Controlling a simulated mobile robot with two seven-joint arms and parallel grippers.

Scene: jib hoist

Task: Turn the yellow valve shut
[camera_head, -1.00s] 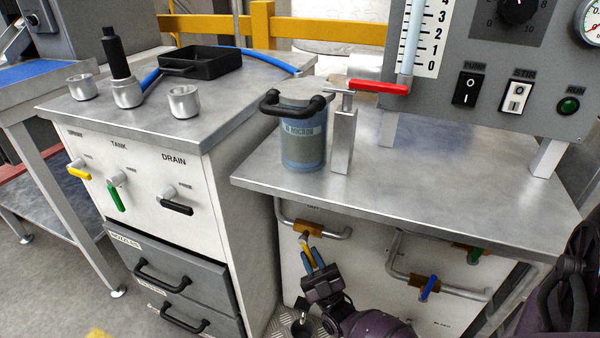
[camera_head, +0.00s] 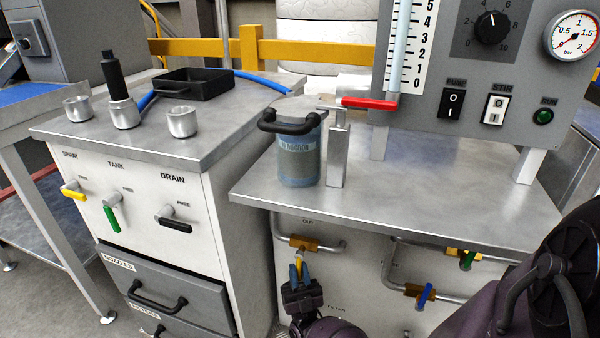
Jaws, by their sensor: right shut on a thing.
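The yellow valve handle (camera_head: 298,262) is on a brass valve body (camera_head: 304,243) in the pipe marked OUT, on the white panel under the right bench. It hangs roughly straight down, across the pipe. My right gripper (camera_head: 299,274) comes up from below and is shut on its lower end, which the fingers partly hide. Another yellow handle (camera_head: 75,195) is on the left cabinet under the SPRAY label, with nothing touching it. My left gripper is not in view.
Pipes with a blue handle (camera_head: 425,296) and a green handle (camera_head: 467,260) run to the right. The bench edge overhangs the valves. A filter canister (camera_head: 299,155) and a red lever (camera_head: 369,103) stand above. A drawer handle (camera_head: 157,296) juts out at the left.

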